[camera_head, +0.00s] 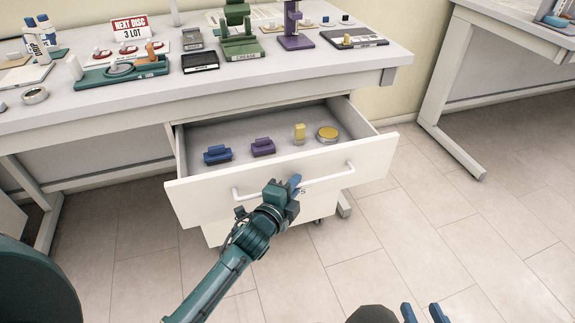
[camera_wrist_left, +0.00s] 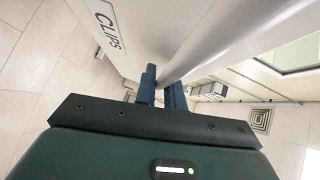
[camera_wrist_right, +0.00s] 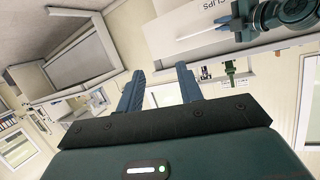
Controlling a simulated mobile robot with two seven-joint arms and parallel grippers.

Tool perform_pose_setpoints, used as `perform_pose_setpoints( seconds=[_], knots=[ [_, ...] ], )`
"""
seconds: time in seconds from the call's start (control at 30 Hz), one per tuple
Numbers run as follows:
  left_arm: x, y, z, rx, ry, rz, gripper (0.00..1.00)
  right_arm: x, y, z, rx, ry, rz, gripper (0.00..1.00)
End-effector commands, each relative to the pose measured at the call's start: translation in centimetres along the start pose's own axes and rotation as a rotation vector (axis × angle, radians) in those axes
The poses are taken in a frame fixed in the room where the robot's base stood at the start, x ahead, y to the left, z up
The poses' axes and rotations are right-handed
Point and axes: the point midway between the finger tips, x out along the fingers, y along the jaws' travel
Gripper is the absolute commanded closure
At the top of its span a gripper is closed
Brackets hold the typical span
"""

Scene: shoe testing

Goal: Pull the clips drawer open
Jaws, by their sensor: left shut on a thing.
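The clips drawer (camera_head: 220,199) stands pulled out under the bench, its inside showing. In it lie a blue clip (camera_head: 217,155), a purple clip (camera_head: 263,147), a small yellow piece (camera_head: 300,133) and a round yellow-topped piece (camera_head: 328,134). My left gripper (camera_head: 291,187) is at the white bar handle (camera_head: 330,175) on the drawer front. In the left wrist view its blue fingers (camera_wrist_left: 161,88) are shut on the handle (camera_wrist_left: 215,45), beside the CLIPS label (camera_wrist_left: 108,25). My right gripper (camera_head: 425,314) is low at the right, away from the drawer. Its fingers (camera_wrist_right: 160,92) are apart and empty.
The bench top (camera_head: 120,107) above carries a green fixture (camera_head: 240,40), a purple stand (camera_head: 294,28), a black tray (camera_head: 200,61) and a NEXT DISC sign (camera_head: 131,28). A second bench (camera_head: 500,25) stands at the right. The tiled floor (camera_head: 450,220) in front and right is clear.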

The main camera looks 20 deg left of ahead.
Motion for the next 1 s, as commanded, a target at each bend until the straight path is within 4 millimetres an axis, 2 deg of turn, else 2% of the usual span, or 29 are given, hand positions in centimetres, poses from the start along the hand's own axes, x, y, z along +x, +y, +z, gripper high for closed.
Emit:
perform_pose_setpoints(
  seconds=[0.1, 0.3, 0.73, 0.77, 1.0],
  knots=[
    [-1.2, 0.3, -1.2, -0.002, -0.001, 0.003, 1.0, 0.8, -0.2, 0.4, 0.004, -0.019, -0.006, 0.64],
    [-2.2, 0.6, -2.1, -0.001, -0.001, 0.001, 1.0, 1.1, -0.6, 0.1, 0.007, -0.022, -0.017, 0.64],
    [-2.4, 0.8, -2.3, 0.001, -0.001, 0.001, 1.0, 1.2, -0.5, 0.7, 0.004, -0.036, -0.018, 0.64],
    [-2.4, 0.8, -2.3, 0.001, -0.001, 0.001, 0.88, 1.2, -0.5, 0.7, 0.004, -0.036, -0.018, 0.64],
    [-2.4, 0.7, -2.3, 0.001, -0.001, 0.0, 0.69, 1.1, -0.5, 0.5, 0.001, -0.031, -0.019, 0.64]
  ],
)
